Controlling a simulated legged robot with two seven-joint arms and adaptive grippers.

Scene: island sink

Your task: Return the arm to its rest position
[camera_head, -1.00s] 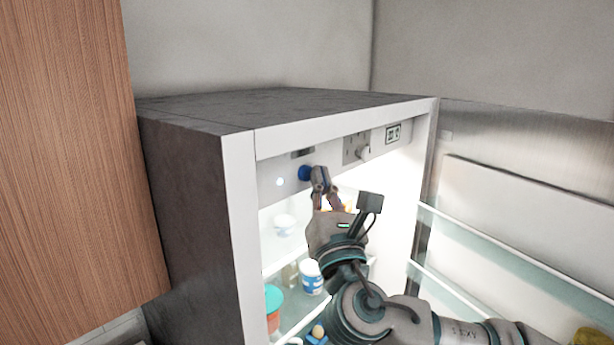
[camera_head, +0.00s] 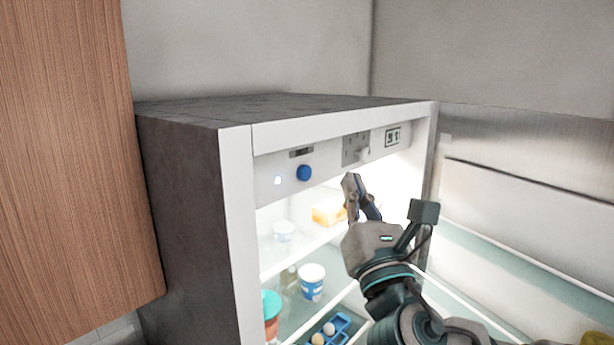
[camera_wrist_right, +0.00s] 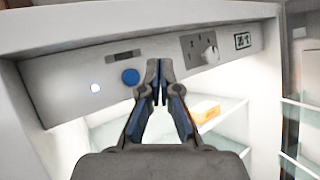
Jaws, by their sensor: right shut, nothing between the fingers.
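My right gripper (camera_head: 352,183) is shut and empty, in front of the open fridge just below its control panel (camera_head: 325,160). In the right wrist view the gripper (camera_wrist_right: 158,66) points up at the panel, its fingertips to the right of the blue knob (camera_wrist_right: 130,76). The blue knob (camera_head: 304,173) is fully uncovered in the head view, and the gripper is apart from it. My right arm reaches in from the lower right. My left gripper is not in view.
The fridge (camera_head: 185,190) stands open with lit shelves. They hold a yellow-orange block (camera_head: 327,213), a blue and white cup (camera_head: 312,283) and a blue egg tray (camera_head: 343,322). The fridge door (camera_head: 530,210) is at the right, a wooden cabinet (camera_head: 65,150) at the left.

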